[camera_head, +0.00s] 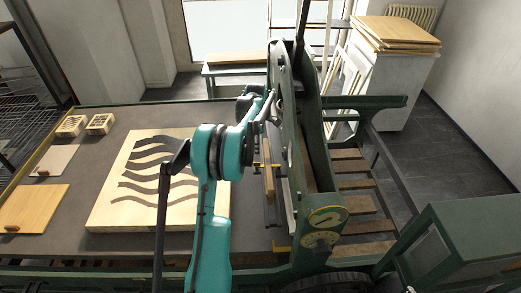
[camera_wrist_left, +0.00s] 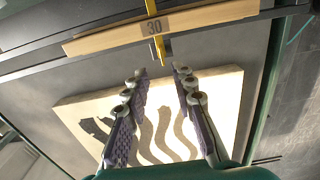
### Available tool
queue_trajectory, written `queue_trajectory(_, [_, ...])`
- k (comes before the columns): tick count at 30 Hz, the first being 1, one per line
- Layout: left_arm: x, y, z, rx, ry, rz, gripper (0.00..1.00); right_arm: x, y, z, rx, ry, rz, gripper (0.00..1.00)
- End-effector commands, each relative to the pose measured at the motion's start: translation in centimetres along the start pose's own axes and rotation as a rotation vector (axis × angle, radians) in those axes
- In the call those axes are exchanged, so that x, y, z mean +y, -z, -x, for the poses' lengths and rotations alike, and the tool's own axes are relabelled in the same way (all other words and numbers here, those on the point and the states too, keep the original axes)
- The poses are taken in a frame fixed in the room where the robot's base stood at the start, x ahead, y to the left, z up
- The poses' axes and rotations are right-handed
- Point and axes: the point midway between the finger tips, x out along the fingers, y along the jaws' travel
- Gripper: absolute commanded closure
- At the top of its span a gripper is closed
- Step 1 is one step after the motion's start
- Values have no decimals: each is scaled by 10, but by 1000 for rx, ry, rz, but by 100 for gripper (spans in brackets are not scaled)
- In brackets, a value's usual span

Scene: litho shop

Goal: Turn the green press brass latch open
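The green press (camera_head: 290,150) stands right of centre in the head view. A yellow brass-coloured strip (camera_wrist_left: 154,28) crosses a wooden bar marked 30 (camera_wrist_left: 205,18) in the left wrist view. The bar (camera_head: 269,184) also shows beside the press frame in the head view. I cannot tell whether this strip is the latch. My left gripper (camera_wrist_left: 159,78) is open and empty, its fingertips apart and below the strip in the picture. In the head view, my teal left arm reaches up to the press frame, and the fingers are hard to make out. My right gripper is not in view.
A pale stone slab (camera_head: 105,209) with dark wavy marks lies on the press bed (camera_head: 100,120). Two brass dials (camera_head: 327,216) are on the press's near end. A dark rod (camera_head: 161,225) rises in front of the slab. Wooden boards (camera_head: 35,205) lie at left.

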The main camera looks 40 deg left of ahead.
Motion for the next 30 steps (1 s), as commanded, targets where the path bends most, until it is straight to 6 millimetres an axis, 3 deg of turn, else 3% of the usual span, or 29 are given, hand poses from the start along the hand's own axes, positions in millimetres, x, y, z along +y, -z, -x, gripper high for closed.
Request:
queue_trajectory(15, [0,0,-72,0,1,3,74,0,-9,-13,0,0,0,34])
queue_trajectory(26, [0,0,-77,0,0,2,74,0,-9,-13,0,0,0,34])
queue_trajectory(29, [0,0,-77,0,0,2,100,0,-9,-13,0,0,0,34])
queue_trajectory(30, [0,0,-77,0,0,2,100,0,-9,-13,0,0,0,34])
